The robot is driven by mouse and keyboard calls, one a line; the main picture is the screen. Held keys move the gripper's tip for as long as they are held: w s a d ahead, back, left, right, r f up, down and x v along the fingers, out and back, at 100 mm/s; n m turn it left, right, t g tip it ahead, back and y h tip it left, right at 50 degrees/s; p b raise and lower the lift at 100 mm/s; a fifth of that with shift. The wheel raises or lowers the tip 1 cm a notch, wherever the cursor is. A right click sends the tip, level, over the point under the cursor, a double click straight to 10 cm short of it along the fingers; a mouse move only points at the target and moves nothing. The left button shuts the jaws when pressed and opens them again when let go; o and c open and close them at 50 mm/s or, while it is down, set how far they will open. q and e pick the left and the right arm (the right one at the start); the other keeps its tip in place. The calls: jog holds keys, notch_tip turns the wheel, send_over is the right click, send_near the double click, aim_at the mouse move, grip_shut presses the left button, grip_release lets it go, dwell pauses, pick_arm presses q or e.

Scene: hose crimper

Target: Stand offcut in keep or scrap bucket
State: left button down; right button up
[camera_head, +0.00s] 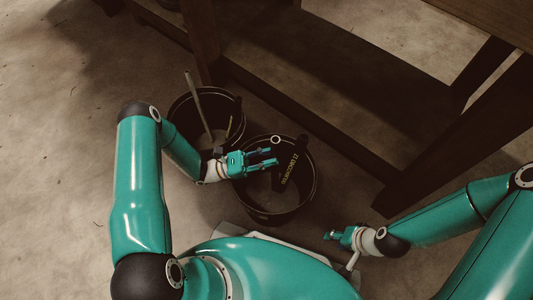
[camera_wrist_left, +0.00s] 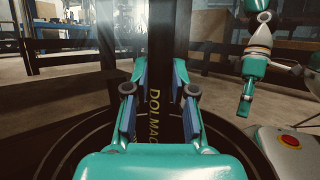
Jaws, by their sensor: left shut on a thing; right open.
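My left gripper (camera_head: 272,153) is over the right-hand black bucket (camera_head: 313,195), its fingers shut on a black hose offcut (camera_head: 289,169) with yellow lettering. In the left wrist view the offcut (camera_wrist_left: 166,105) stands about upright between the fingers (camera_wrist_left: 163,95), in front of the bucket's dark inside. Whether its lower end touches the bucket floor I cannot tell. A second black bucket (camera_head: 238,108) stands just to the left and behind. It holds a long pale rod (camera_head: 197,100) and other dark pieces. My right gripper (camera_head: 334,236) is open and empty, right of and nearer than the right-hand bucket.
A dark wooden bench frame (camera_head: 310,123) runs behind the buckets, with a leg (camera_head: 203,40) close behind the left-hand one. A bench top (camera_head: 495,18) overhangs at upper right. The concrete floor (camera_head: 60,150) at left is clear.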

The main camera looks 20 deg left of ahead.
pick_arm(q)
jog(key=shift+f, duration=0.15)
jog(key=c, duration=0.9)
grip_release()
notch_tip(320, 180, up, 10)
jog(key=shift+f, duration=0.1)
jog(key=shift+s, duration=0.1)
dwell(0.6)
